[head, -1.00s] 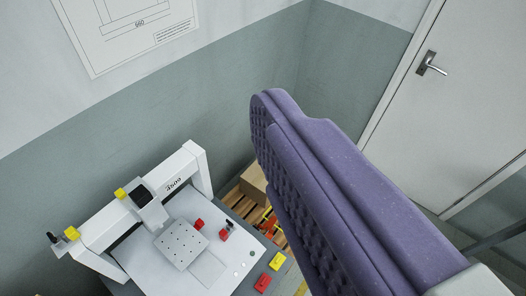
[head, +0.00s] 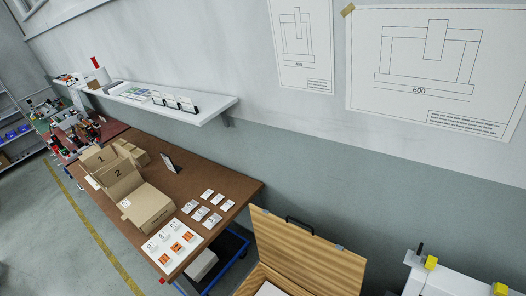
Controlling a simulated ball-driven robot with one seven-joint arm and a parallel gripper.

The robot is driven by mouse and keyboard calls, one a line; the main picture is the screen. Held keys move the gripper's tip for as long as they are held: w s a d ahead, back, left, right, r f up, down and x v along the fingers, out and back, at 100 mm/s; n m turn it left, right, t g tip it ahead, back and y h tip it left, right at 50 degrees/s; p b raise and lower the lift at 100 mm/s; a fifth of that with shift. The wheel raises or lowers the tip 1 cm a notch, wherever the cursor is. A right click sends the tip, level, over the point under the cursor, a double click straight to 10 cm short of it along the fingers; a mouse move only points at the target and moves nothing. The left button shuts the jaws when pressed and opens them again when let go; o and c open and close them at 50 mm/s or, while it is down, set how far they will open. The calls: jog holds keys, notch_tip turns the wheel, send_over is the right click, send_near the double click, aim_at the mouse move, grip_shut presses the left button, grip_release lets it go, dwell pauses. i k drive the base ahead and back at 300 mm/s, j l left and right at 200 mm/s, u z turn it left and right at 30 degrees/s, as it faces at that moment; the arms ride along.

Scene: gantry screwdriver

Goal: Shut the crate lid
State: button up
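The wooden crate (head: 262,282) stands at the bottom of the head view, cut off by the lower edge. Its striped wooden lid (head: 305,257) stands raised at the back, with a dark handle (head: 300,224) on its upper edge. The crate's opening shows in part, with something pale inside. My gripper is out of the picture, so I cannot see whether it is open or shut.
A brown table (head: 233,186) with cardboard boxes (head: 147,207) and small cards stands left of the crate. A wall shelf (head: 205,113) hangs above it. A white gantry machine (head: 437,277) stands at the lower right. Floor is clear at the left.

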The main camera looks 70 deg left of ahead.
aim_at(322, 267)
jog(key=u, duration=1.4)
jog(key=i+j+z, duration=0.25)
jog(key=j+z, duration=0.25)
jog(key=i+j+z, duration=0.1)
jog(key=j+z, duration=0.15)
